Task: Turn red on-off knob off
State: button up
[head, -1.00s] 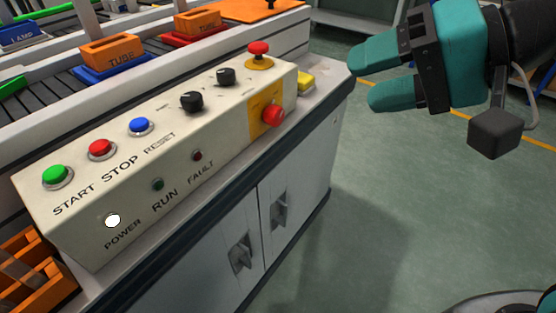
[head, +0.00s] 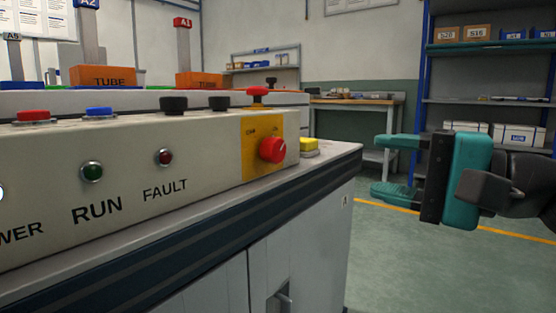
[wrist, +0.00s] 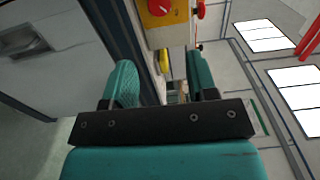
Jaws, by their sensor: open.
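The red on-off knob (head: 272,150) sits on a yellow plate (head: 249,130) at the right end of the control panel's front face. It has a pale mark at its upper right. The lettering beside it is too small to read surely. My gripper (head: 382,168) is open and empty, to the right of the knob and apart from it, with its fingers pointing left. In the wrist view the knob (wrist: 160,6) shows at the top edge, partly cut off, beyond the gap between the open fingers (wrist: 162,82).
A red mushroom button (head: 257,92) stands on the panel top above the knob. Black knobs (head: 174,105) stand further left. A yellow block (head: 309,146) sits on the cabinet top beside the panel. Shelves (head: 485,90) stand behind my gripper. Open floor lies right of the cabinet.

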jog(key=p, duration=0.8)
send_near(280, 151)
jog(key=a, duration=0.2)
jog(key=x, duration=0.5)
jog(key=w+x, duration=0.1)
jog(key=x, duration=0.2)
jog(key=shift+w+d+b, duration=0.1)
jog(key=shift+d+b, duration=0.05)
jog(key=shift+b, duration=0.15)
jog(key=c, duration=0.7)
